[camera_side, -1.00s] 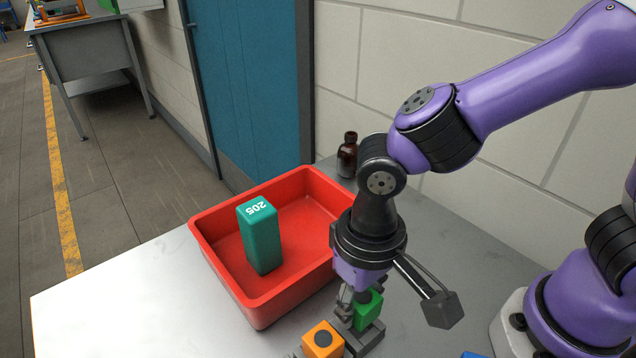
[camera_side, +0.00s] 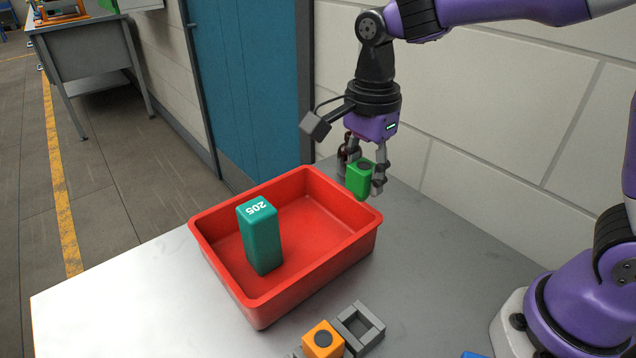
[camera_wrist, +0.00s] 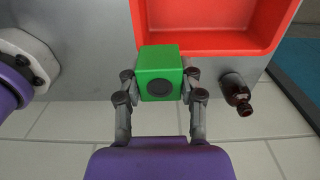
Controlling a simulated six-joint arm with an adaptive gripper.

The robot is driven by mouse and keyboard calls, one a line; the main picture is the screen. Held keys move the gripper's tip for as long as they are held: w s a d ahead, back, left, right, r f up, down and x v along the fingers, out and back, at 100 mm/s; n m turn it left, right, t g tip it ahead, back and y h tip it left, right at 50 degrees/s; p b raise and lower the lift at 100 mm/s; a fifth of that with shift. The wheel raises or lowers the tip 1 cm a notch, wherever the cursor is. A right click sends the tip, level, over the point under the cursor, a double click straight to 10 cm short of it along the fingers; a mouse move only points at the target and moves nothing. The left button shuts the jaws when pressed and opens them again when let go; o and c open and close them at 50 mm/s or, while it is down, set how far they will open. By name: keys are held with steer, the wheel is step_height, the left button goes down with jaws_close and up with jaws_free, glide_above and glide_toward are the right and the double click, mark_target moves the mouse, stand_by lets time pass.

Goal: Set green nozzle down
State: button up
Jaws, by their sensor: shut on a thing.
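The green nozzle (camera_side: 359,178) is a small green block with a dark round spot on one face. My gripper (camera_side: 364,172) is shut on it and holds it in the air near the far right corner of the red tray. In the wrist view the green nozzle (camera_wrist: 160,75) sits between the two fingers of my gripper (camera_wrist: 160,82), with the red tray's edge behind it. The grey holder (camera_side: 372,322) on the table has an empty square slot. An orange block (camera_side: 323,341) with a dark round spot sits in the slot beside it.
The red tray (camera_side: 245,300) holds a tall teal box (camera_side: 262,240) marked 205. A brown bottle (camera_wrist: 238,92) stands close by my gripper, mostly hidden behind it in the side view.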

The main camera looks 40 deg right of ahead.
steer(key=w+d+f, duration=0.1)
steer(key=d+f, duration=0.1)
steer(key=d, duration=0.1)
steer(key=w+d+f, duration=0.2)
steer(key=d, duration=0.2)
steer(key=w+d+f, duration=0.1)
steer(key=d+f, duration=0.1)
steer(key=d, duration=0.1)
steer(key=shift+w+d+f, duration=0.2)
steer(key=shift+w+f, duration=0.1)
steer(key=shift+f, duration=2.1)
steer(key=shift+f, duration=0.1)
steer(key=o, duration=1)
steer(key=shift+o, duration=0.2)
